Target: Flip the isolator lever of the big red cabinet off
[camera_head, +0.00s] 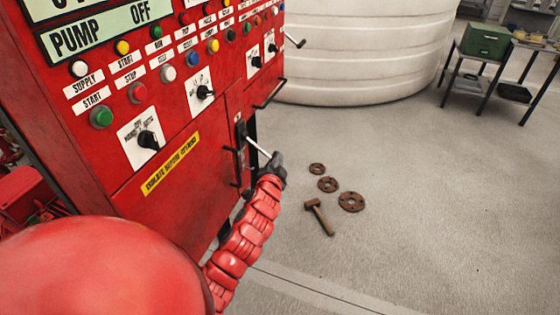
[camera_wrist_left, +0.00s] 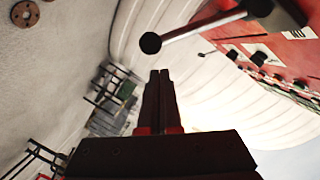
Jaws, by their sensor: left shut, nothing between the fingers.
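The big red cabinet (camera_head: 190,150) fills the left of the head view. Its isolator lever (camera_head: 257,147) is a silver rod that slopes down and out from a black mount (camera_head: 241,140) on the cabinet's side edge. In the left wrist view the lever (camera_wrist_left: 200,30) ends in a black ball knob (camera_wrist_left: 150,43), with its mount at the top right. My left gripper (camera_head: 277,160) is at the rod's outer end in the head view. In the left wrist view its fingers (camera_wrist_left: 160,74) are shut and empty, with the knob just beyond their tips; contact cannot be told. My right gripper is out of view.
Rotary switches (camera_head: 149,140) and push buttons (camera_head: 101,116) cover the cabinet front. A handle (camera_head: 270,94) sticks out above the lever. A hammer (camera_head: 319,217) and rusty flanges (camera_head: 351,201) lie on the floor. A white tank (camera_head: 360,50) stands behind.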

